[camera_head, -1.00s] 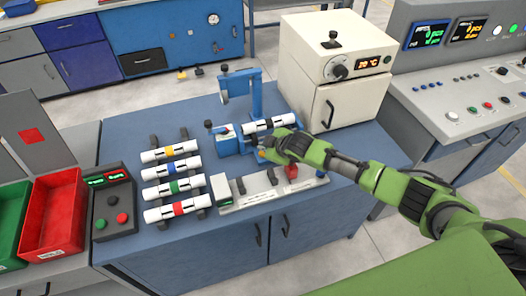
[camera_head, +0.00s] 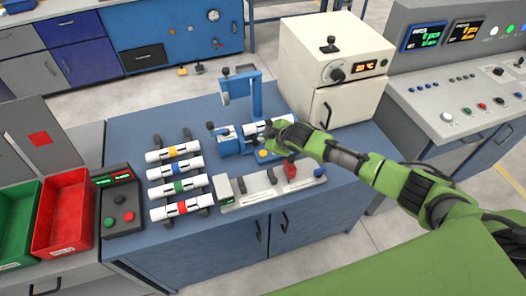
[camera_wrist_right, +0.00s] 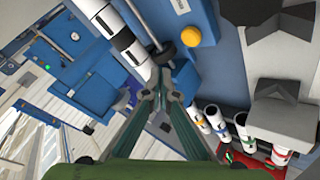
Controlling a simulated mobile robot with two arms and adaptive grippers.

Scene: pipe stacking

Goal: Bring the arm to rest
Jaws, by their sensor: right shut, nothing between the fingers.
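My right arm comes in from the right in the head view. Its green gripper (camera_head: 277,139) is over the blue test fixture (camera_head: 229,146). A white pipe with black bands (camera_head: 253,128) lies in the fixture, partly hidden behind the gripper. In the right wrist view, the gripper's fingertips (camera_wrist_right: 160,88) are together with nothing between them. The banded white pipe (camera_wrist_right: 122,38) shows there just beyond and left of the fingertips; I cannot tell whether they touch it. My left gripper is not in view.
Several white pipes with coloured bands (camera_head: 178,187) lie on a rack at left. A cream oven (camera_head: 327,60) stands behind the gripper. A grey holder strip (camera_head: 245,199) lies in front. Red (camera_head: 66,215) and green bins are at far left.

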